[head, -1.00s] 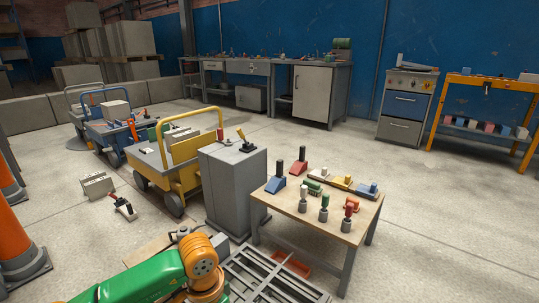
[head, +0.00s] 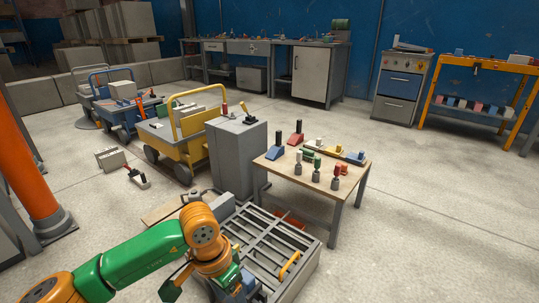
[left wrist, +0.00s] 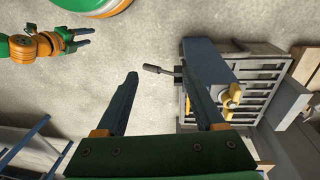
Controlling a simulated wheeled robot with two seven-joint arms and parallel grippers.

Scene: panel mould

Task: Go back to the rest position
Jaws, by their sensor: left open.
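My left gripper (head: 238,284) is low at the bottom of the head view, beside the grey gridded mould (head: 312,252). In the left wrist view its two fingers (left wrist: 168,98) are wide apart with bare floor between them. A blue-grey block (left wrist: 205,62) with a dark-handled rod (left wrist: 154,69) lies beyond the right-hand finger, partly hidden by it; I cannot tell whether they touch. A yellow handle (head: 289,266) sits on the mould and a yellow part (left wrist: 234,97) shows there in the wrist view. My right gripper (left wrist: 79,39) shows at the upper left of the wrist view, fingers apart and empty.
A wooden table (head: 285,177) with coloured blocks and handled tools stands behind the mould. A grey cabinet (head: 238,165) and a yellow trolley (head: 200,148) are to its left. An orange post (head: 28,160) stands at far left. Floor at right is clear.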

